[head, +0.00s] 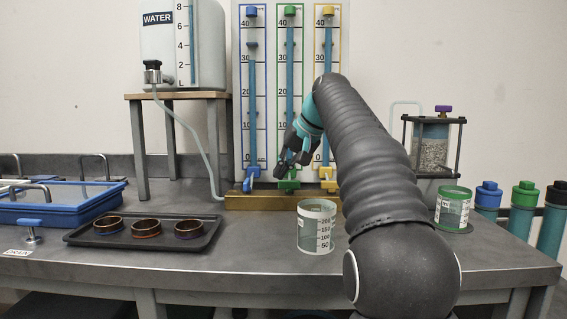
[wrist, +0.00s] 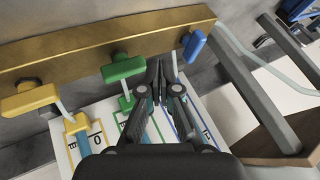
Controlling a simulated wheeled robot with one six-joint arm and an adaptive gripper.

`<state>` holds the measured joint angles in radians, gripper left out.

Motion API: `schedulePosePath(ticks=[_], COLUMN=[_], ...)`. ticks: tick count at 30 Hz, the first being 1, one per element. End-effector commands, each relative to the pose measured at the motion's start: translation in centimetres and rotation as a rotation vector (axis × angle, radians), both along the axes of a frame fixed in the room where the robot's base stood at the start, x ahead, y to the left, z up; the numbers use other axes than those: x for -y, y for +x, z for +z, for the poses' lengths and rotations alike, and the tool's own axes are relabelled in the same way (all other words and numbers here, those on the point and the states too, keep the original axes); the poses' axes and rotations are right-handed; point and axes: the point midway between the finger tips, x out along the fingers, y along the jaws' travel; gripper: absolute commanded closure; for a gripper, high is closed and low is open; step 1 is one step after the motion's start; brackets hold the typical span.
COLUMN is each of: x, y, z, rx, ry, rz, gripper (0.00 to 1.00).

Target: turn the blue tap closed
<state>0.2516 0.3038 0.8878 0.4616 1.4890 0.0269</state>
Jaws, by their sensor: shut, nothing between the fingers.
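The blue tap (head: 250,179) sits at the foot of the blue-edged column, at the left part of the brass bar (head: 270,201). Its handle slants, unlike the green tap (head: 289,184) and yellow tap (head: 329,183), whose handles lie along the bar. In the wrist view the blue tap (wrist: 195,46) is to the upper right of my fingertips. My gripper (head: 288,168) is shut and empty in front of the columns, just right of the blue tap. In the wrist view my gripper (wrist: 165,68) points between the green and blue taps, with a visible gap to the blue handle.
A clear beaker (head: 317,228) stands on the bench below my arm. A dark tray with several round dishes (head: 146,228) is at the left. A water tank (head: 183,45) stands on a wooden-topped stand (head: 140,140), its hose running to the bar. Bench between tray and beaker is clear.

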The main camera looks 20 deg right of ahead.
Motion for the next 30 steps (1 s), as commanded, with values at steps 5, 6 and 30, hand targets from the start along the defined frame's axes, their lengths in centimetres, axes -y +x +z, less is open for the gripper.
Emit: schedulePosePath(ticks=[5,6,30], x=[-1.3,-1.6,-5.6], y=[1.7,2.1,3.4], z=[-3.0,-3.6,-3.5], rx=[-0.002,-0.003,0.000], ry=[0.001,0.001,0.000], rz=[0.003,0.003,0.002], gripper=[1.00,1.00,1.00])
